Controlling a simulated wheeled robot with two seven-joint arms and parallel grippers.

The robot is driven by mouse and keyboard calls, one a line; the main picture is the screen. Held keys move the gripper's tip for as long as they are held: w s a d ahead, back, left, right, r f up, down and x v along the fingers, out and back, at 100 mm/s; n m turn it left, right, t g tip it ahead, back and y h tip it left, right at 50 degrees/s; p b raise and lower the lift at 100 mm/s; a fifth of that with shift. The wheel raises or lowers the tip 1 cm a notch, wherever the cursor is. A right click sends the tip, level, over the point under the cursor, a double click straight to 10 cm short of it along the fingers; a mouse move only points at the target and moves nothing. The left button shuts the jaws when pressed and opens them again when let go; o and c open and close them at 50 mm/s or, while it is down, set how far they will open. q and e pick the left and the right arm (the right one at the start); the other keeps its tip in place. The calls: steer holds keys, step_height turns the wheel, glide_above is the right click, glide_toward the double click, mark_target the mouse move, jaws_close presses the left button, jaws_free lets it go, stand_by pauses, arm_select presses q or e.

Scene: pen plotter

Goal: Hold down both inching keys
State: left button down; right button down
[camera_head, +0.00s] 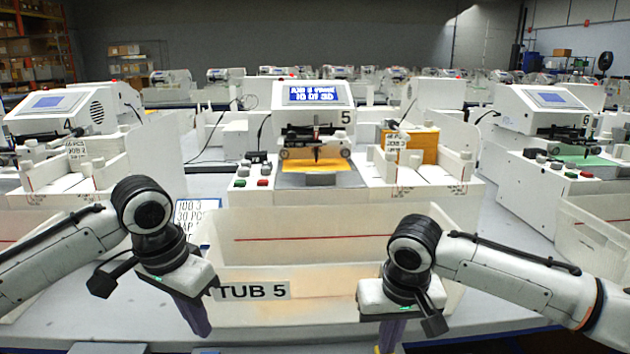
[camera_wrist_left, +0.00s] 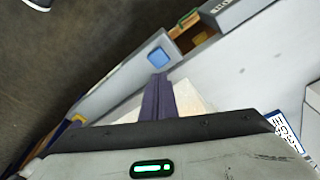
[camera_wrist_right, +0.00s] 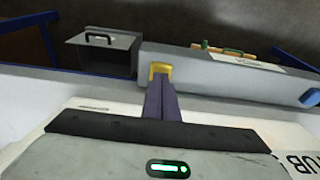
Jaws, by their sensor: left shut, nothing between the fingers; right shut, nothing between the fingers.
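A blue key (camera_wrist_left: 158,57) and a yellow key (camera_wrist_right: 160,67) sit on a grey bar (camera_wrist_right: 215,88) along the table's front edge. I take these as the inching keys. My left gripper (camera_wrist_left: 157,76) is shut and empty, its fingertips just short of the blue key in the left wrist view, apparently not on it. My right gripper (camera_wrist_right: 160,80) is shut and empty, its tips overlapping the yellow key; I cannot tell if they press it. The blue key also shows at the right wrist view's edge (camera_wrist_right: 310,97). In the head view neither key shows.
The white bin labelled TUB 5 (camera_head: 330,222) stands behind and between my grippers. A dark box (camera_wrist_right: 105,55) adjoins the bar.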

arm_select(q)
steer(key=shift+r, duration=0.35)
